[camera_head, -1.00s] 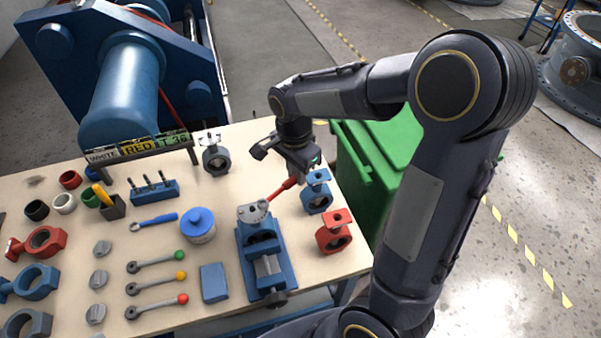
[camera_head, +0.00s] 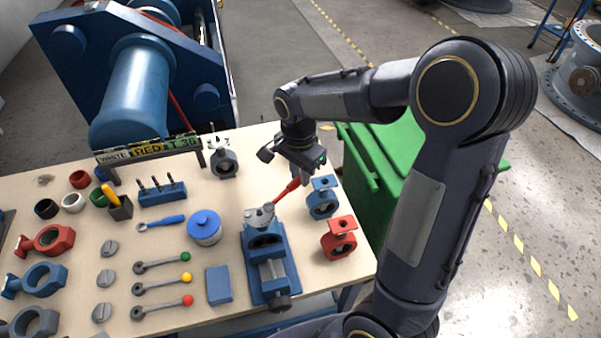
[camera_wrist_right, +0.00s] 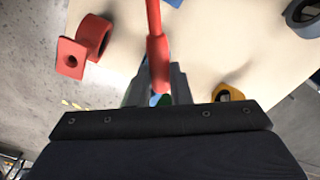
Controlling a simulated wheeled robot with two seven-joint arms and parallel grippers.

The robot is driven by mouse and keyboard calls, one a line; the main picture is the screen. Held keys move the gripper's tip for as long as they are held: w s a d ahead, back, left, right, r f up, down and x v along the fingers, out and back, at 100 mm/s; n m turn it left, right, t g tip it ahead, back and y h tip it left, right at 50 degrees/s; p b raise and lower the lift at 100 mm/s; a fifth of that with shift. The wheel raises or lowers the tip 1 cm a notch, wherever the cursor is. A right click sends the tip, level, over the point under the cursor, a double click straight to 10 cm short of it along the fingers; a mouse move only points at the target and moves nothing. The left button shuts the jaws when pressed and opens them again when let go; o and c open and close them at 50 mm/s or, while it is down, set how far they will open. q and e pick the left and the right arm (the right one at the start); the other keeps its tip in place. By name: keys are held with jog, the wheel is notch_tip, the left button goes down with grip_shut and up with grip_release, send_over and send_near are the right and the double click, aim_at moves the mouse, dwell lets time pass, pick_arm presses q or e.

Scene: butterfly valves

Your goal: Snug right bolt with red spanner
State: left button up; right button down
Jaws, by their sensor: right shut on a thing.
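The red spanner (camera_head: 287,191) reaches from my right gripper (camera_head: 300,174) down to the top of a grey valve part (camera_head: 259,217) clamped in the blue vise (camera_head: 271,270). Its far end meets the right side of that top; the bolt itself is too small to make out. My right gripper is shut on the spanner's handle end. In the right wrist view, the red handle (camera_wrist_right: 155,35) runs up from between the fingers (camera_wrist_right: 158,88) and out of the top edge. My left gripper is not in view.
A blue valve body (camera_head: 322,198) and a red one (camera_head: 339,239) stand close right of the vise. A blue-lidded jar (camera_head: 204,228) stands to its left. A sign rack (camera_head: 150,150) is at the back. A green bin (camera_head: 385,160) is beyond the table's right edge.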

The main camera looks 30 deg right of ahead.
jog(key=shift+d+r+p, duration=0.1)
jog(key=shift+r+p, duration=0.5)
jog(key=shift+r, duration=0.2)
jog(key=shift+r+p, duration=2.05)
jog(key=shift+r, duration=0.45)
jog(key=shift+f, duration=0.1)
